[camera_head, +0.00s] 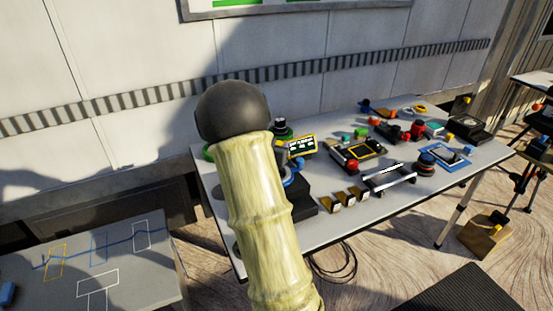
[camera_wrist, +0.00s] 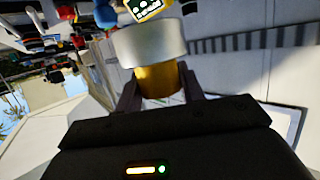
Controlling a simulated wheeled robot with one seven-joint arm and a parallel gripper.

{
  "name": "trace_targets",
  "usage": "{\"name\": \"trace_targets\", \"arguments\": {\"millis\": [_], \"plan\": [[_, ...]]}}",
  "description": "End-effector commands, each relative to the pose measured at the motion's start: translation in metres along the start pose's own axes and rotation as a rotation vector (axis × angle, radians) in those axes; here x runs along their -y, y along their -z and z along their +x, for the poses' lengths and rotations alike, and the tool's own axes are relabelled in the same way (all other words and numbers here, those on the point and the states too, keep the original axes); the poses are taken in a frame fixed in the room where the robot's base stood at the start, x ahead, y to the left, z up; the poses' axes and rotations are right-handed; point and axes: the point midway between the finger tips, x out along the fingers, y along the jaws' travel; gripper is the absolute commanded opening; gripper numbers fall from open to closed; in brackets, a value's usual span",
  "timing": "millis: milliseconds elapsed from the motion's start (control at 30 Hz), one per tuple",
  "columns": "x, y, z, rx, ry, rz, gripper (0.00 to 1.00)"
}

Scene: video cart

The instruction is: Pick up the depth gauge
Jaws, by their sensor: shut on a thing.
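My gripper (camera_wrist: 159,88) shows in the wrist view, its two dark fingers shut on either side of a gold cylinder with a broad silver-white cap. I take this held thing for the depth gauge (camera_wrist: 152,44); its markings do not show. The cap points away from the gripper. In the head view a pale, ribbed, bamboo-like arm part with a black rounded end fills the middle and covers part of the table's left end. The held gauge cannot be made out there.
The long grey table (camera_head: 340,226) carries several items on its right and middle. A yellow-framed display (camera_head: 302,146) stands near its left end; a similar yellow display shows beyond the held cap in the wrist view. A low grey table (camera_head: 130,285) with painted outlines stands at lower left.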

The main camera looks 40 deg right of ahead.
Motion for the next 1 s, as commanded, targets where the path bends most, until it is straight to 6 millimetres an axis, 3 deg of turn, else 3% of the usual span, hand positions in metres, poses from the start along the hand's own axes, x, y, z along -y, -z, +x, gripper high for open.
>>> {"name": "trace_targets", "arguments": {"millis": [33,200,800,1000], "plan": [[0.0,0.01,-0.003,-0.003,0.001,0.003,0.1],[0.0,0.024,-0.007,-0.001,0.001,0.001,0.1],[0.0,0.026,-0.008,0.0,0.0,0.0,0.1],[0.0,0.045,-0.013,-0.001,0.0,0.0,0.1]]}}
